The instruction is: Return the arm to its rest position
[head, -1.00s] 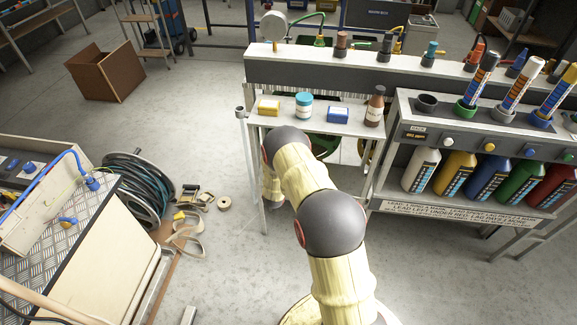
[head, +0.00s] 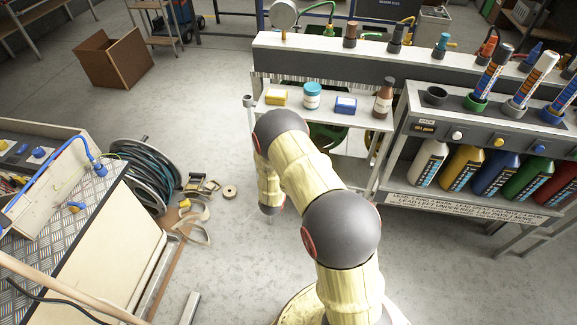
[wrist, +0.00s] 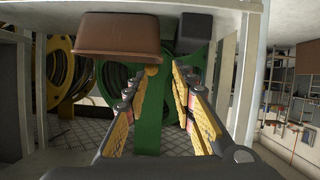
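My arm (head: 337,229), in pale yellow covers with dark joints, reaches forward from the bottom of the head view and bends down in front of the small shelf. Its lower end hangs by the shelf's left leg; the fingers cannot be made out there. In the wrist view my gripper (wrist: 165,72) has its two yellow-padded fingers apart, with nothing seen held between them. A green hose reel (wrist: 148,127) stands beyond the fingers, and a yellow reel (wrist: 60,75) is to its left.
The small shelf (head: 268,112) carries a yellow box, a jar, a blue box and a brown bottle. A bottle rack (head: 478,207) stands right. A hose reel (head: 145,180) and straps (head: 195,222) lie left beside a bench (head: 95,235). Open floor lies between.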

